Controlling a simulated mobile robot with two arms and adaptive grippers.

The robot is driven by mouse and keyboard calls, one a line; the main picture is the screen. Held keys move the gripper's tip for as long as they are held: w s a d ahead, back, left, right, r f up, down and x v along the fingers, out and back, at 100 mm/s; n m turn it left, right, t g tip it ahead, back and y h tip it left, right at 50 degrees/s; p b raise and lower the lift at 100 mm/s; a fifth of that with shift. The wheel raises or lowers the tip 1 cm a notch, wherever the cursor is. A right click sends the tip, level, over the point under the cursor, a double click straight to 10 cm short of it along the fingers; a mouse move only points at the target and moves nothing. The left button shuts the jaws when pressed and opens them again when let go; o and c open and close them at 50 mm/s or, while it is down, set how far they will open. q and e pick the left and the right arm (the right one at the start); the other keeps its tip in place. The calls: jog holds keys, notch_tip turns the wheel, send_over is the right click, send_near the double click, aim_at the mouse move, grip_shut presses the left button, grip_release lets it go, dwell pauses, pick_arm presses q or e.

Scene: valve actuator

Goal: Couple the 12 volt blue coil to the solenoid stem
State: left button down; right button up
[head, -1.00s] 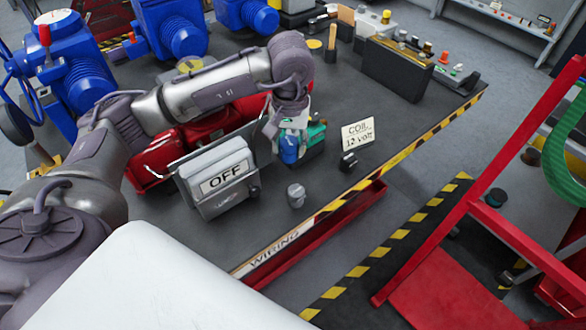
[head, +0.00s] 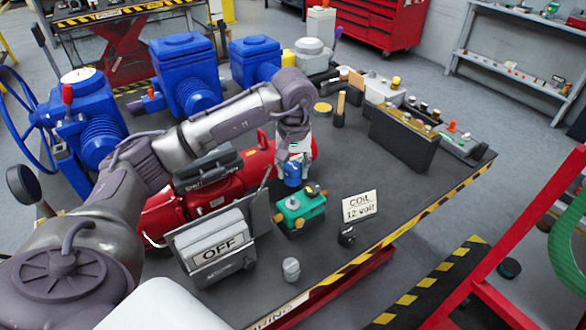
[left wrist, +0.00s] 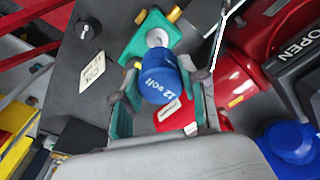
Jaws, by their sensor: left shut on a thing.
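The blue coil (head: 292,174), marked "12 volt" in the left wrist view (left wrist: 160,82), is held in my left gripper (head: 293,158). The gripper's fingers (left wrist: 168,74) are closed around its sides. The teal valve body (head: 301,210) stands on the dark table, just below and in front of the coil in the head view. In the left wrist view a pale metal stem (left wrist: 157,37) stands on the teal body, beyond the coil, which appears apart from it. My right gripper is not in view.
A "COIL 12 volt" sign (head: 359,206) and a small black part (head: 346,236) stand right of the valve. A grey "OFF" box (head: 213,252) and red equipment (head: 215,195) are on the left. A grey knob-like part (head: 291,269) stands near the front edge.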

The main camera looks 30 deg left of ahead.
aim_at(293, 197)
pick_arm(q)
jog(key=shift+f+b, duration=0.5)
jog(key=shift+f, duration=0.2)
jog(key=shift+f+b, duration=0.35)
jog(key=shift+f, duration=0.05)
notch_tip(293, 197, down, 2)
jog(key=shift+f+b, duration=0.1)
jog(key=shift+b, duration=0.8)
jog(key=shift+f, duration=0.3)
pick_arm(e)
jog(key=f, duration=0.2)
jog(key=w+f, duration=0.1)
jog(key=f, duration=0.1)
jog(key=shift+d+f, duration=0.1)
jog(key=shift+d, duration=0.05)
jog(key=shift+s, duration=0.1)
pick_arm(q)
jog(key=shift+b, duration=0.7)
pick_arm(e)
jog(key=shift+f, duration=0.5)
pick_arm(q)
jog(key=shift+f+b, duration=1.45)
jog(key=shift+f, duration=0.2)
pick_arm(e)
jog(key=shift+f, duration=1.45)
pick_arm(q)
jog(key=c, duration=0.5)
grip_release()
jog(key=shift+c, duration=0.2)
